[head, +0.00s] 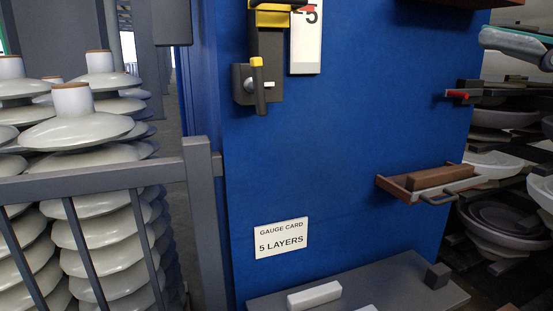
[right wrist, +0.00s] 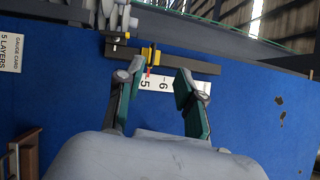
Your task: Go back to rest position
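My right gripper (right wrist: 155,82) shows in the right wrist view with its two dark green fingers spread apart and nothing between them. The blue panel (right wrist: 240,115) lies beyond it, with the white scale strip (right wrist: 190,86) behind the fingers. In the head view, a grey and teal part of my right arm (head: 515,43) shows at the upper right edge. My left gripper is in neither view. The blue panel (head: 345,130) carries the white scale strip (head: 306,45) marked 5, a yellow slider (head: 271,18) and a grey latch (head: 243,85) with a yellow-topped lever.
A grey rail (head: 90,182) fronts stacks of pale insulators (head: 85,130) at left. A gauge card (head: 281,238) reads 5 LAYERS. A brown tray (head: 405,192) juts from the panel above a grey ledge (head: 395,285). Shelves of dishes (head: 500,215) stand at right.

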